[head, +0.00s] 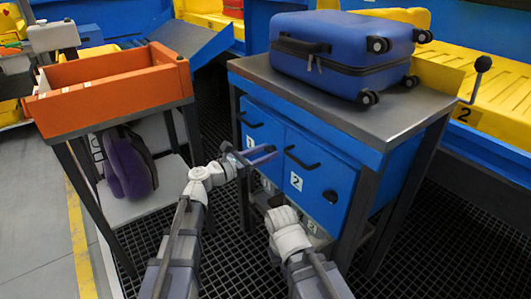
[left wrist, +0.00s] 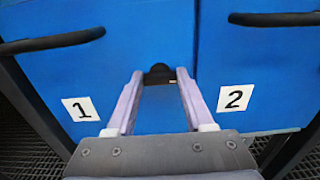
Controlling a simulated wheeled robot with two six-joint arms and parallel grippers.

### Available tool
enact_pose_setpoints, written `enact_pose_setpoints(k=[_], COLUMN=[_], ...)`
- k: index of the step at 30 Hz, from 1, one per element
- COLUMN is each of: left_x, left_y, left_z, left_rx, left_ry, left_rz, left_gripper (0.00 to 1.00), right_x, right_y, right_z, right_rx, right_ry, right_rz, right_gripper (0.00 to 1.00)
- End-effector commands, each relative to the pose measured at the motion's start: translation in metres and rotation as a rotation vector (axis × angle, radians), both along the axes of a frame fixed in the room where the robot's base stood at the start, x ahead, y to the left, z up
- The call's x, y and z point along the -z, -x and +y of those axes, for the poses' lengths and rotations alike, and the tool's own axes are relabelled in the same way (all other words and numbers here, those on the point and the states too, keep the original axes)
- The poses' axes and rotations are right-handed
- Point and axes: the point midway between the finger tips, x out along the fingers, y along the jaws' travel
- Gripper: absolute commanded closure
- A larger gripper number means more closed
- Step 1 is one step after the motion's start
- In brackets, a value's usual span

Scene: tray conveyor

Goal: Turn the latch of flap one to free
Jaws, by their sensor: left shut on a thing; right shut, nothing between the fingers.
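Flap one (head: 262,130) is a blue door with a black bar handle and a label 1, on the left of the cabinet front. Its latch (left wrist: 160,74) is a small dark knob at the flap's right side, between my finger tips in the left wrist view. My left gripper (head: 262,153) is shut on this latch; in the left wrist view its two pale fingers (left wrist: 160,78) stand either side of it. The latch's exact angle is hard to tell. My right gripper (head: 280,212) is shut and empty, low in front of the cabinet; its fingertips are hardly visible.
Flap two (head: 315,170) is beside flap one, closed, with a round black latch (head: 330,196). A blue suitcase (head: 335,50) lies on the cabinet top (head: 420,108). An orange bin (head: 110,105) on a stand is at left, a purple bag (head: 128,165) below it.

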Motion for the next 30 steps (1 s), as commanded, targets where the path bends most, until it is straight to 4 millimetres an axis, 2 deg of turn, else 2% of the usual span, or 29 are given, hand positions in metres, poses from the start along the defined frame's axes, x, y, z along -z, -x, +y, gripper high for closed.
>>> enact_pose_setpoints(k=[1, 9, 20, 30], left_x=[0.0000, 0.0000, 0.0001, 0.0002], left_y=[0.0001, 0.0001, 0.0001, 0.0005], left_z=[0.0001, 0.0001, 0.0000, -0.0002], left_rx=[0.000, 0.000, 0.000, 0.000], left_ry=[0.000, 0.000, -0.040, -0.202], left_rz=[0.000, 0.000, -0.055, -0.277], left_gripper=[0.72, 1.00, 1.00, 1.00], right_x=[0.0000, 0.0000, 0.0000, 0.0001], right_y=[0.0000, 0.0000, 0.0000, 0.0000], right_z=[0.0000, 0.0000, 0.0000, 0.0000], right_rx=[0.000, 0.000, 0.000, 0.000], right_ry=[0.000, 0.000, 0.000, 0.000], right_rz=[0.000, 0.000, 0.000, 0.000], right_gripper=[1.00, 1.00, 1.00, 1.00])
